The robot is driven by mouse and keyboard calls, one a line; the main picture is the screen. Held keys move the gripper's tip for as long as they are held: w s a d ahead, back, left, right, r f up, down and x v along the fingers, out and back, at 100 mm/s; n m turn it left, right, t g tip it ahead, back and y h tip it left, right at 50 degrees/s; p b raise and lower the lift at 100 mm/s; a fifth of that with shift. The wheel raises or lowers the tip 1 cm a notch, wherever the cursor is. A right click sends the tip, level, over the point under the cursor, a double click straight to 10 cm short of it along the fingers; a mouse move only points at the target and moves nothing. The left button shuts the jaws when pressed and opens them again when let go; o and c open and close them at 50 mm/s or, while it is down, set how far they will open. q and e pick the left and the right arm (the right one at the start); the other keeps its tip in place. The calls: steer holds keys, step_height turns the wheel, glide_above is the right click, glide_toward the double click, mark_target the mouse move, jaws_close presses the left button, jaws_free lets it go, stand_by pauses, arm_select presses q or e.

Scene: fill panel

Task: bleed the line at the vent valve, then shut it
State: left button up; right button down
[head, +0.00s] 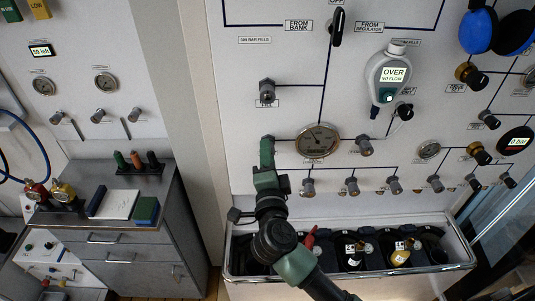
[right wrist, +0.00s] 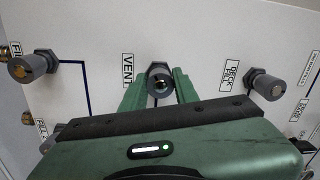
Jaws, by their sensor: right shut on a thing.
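My right gripper (head: 267,145) is up against the grey panel, left of the round gauge. In the right wrist view, its two green fingers (right wrist: 158,95) are closed on either side of the vent valve's dark grey round knob (right wrist: 160,78). The VENT label (right wrist: 127,70) is just left of the knob and reads sideways. In the head view the vent knob is mostly hidden by the gripper. How far the valve is turned cannot be told. My left gripper is not in view.
A round gauge (head: 318,140) and another knob (head: 365,147) are close right of the gripper. A grey knob (head: 267,88) is above it. A hand-held meter reading "OVER NO FLOW" (head: 392,75) hangs on the panel. A bin (head: 235,262) of cylinders is below.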

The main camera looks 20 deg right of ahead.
steer(key=shift+f+n, duration=0.25)
steer(key=shift+n, duration=1.25)
steer(key=c, duration=1.1)
jaws_free()
steer(key=shift+r, duration=0.1)
steer(key=shift+r+b+v, duration=0.2)
steer(key=shift+b+v, duration=1)
steer(key=shift+v, duration=2.7)
steer(key=shift+f, duration=0.15)
